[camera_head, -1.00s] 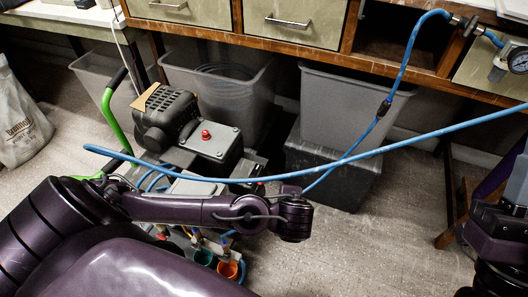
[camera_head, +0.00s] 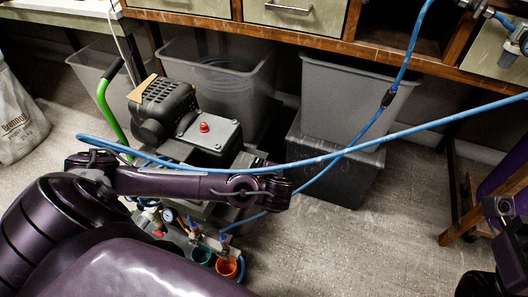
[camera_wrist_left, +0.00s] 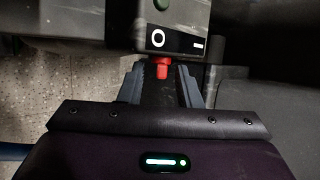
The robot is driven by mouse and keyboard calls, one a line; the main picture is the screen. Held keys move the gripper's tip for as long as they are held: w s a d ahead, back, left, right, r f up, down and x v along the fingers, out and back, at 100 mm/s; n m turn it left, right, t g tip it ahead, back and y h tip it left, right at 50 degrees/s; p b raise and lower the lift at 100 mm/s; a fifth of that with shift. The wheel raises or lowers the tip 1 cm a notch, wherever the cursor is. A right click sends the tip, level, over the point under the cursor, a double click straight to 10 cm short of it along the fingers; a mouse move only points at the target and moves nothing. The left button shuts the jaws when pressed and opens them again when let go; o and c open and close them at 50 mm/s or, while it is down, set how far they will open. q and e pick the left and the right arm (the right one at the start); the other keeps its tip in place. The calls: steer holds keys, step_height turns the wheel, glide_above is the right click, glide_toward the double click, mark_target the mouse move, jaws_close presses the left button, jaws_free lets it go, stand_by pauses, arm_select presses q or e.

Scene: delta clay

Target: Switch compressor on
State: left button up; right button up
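The compressor (camera_head: 165,105) stands on the floor at the left in the head view, with a black ribbed motor and a green handle. A grey switch box (camera_head: 212,138) with a red knob (camera_head: 204,127) on top sits beside the motor. In the left wrist view, the box face (camera_wrist_left: 190,35) shows a green spot and a white "O" on a black strip. A red control (camera_wrist_left: 162,68) projects below it, in line with the gap between the fingertips. My left gripper (camera_wrist_left: 162,82) is open; contact cannot be told. The left arm hides that gripper in the head view.
A blue hose (camera_head: 410,132) runs across in front of the compressor and over my left arm. Grey bins (camera_head: 335,105) stand behind under the wooden bench (camera_head: 330,42). Coloured cups (camera_head: 226,267) sit low in front. Dark parts of my right arm show at the right edge.

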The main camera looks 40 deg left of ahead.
arm_select(q)
jaws_close()
steer(key=shift+r+p, duration=0.1)
steer(key=shift+p, duration=0.2)
